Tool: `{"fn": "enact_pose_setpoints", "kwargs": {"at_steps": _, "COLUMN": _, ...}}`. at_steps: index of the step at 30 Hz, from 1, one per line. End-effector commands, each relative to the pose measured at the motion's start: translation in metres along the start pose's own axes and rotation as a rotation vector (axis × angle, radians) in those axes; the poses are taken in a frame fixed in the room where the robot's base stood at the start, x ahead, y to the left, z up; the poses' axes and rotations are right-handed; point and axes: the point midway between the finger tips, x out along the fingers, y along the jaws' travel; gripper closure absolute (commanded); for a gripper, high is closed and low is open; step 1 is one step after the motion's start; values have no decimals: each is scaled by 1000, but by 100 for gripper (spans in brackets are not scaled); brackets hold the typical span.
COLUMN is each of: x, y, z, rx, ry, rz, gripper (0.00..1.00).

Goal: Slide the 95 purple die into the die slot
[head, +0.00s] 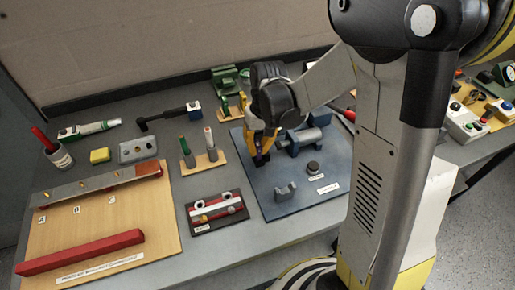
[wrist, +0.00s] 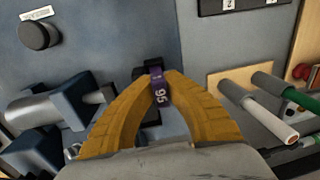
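The purple die (wrist: 158,86), marked 95, stands between the two yellow fingertips of my gripper (wrist: 160,80) in the wrist view. The fingers close in on it from both sides and appear to grip it. A black fixture (wrist: 140,76) shows beside and behind the die; I cannot tell whether it is the die slot or whether the die is in it. In the head view my gripper (head: 263,148) points down at the left part of the blue plate (head: 335,200), with a small purple part of the die (head: 260,158) at its tips.
A metal cylinder (head: 310,134) on blue blocks stands right of my gripper. A wooden stand (head: 203,165) with green and white-tipped rods is close on the left.

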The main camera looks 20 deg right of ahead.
Motion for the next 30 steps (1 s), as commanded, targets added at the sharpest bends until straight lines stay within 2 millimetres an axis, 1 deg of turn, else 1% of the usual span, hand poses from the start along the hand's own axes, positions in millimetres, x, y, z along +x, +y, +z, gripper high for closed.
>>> {"fn": "enact_pose_setpoints", "kwargs": {"at_steps": 7, "x": 6, "y": 1, "z": 0, "rx": 0, "ry": 0, "rz": 0, "gripper": 100}}
{"fn": "enact_pose_setpoints", "kwargs": {"at_steps": 10, "x": 5, "y": 0, "z": 0, "rx": 0, "ry": 0, "rz": 0, "gripper": 100}}
{"fn": "enact_pose_setpoints", "kwargs": {"at_steps": 11, "x": 5, "y": 0, "z": 0, "rx": 0, "ry": 0, "rz": 0, "gripper": 86}}
{"fn": "enact_pose_setpoints", "kwargs": {"at_steps": 12, "x": 5, "y": 0, "z": 0, "rx": 0, "ry": 0, "rz": 0, "gripper": 73}}
{"fn": "enact_pose_setpoints", "kwargs": {"at_steps": 13, "x": 5, "y": 1, "z": 0, "rx": 0, "ry": 0, "rz": 0, "gripper": 69}}
{"fn": "enact_pose_setpoints", "kwargs": {"at_steps": 25, "x": 4, "y": 1, "z": 0, "rx": 1, "ry": 0, "rz": 1, "gripper": 69}}
{"fn": "enact_pose_setpoints", "kwargs": {"at_steps": 30, "x": -6, "y": 0, "z": 0, "rx": 1, "ry": 0, "rz": 1, "gripper": 69}}
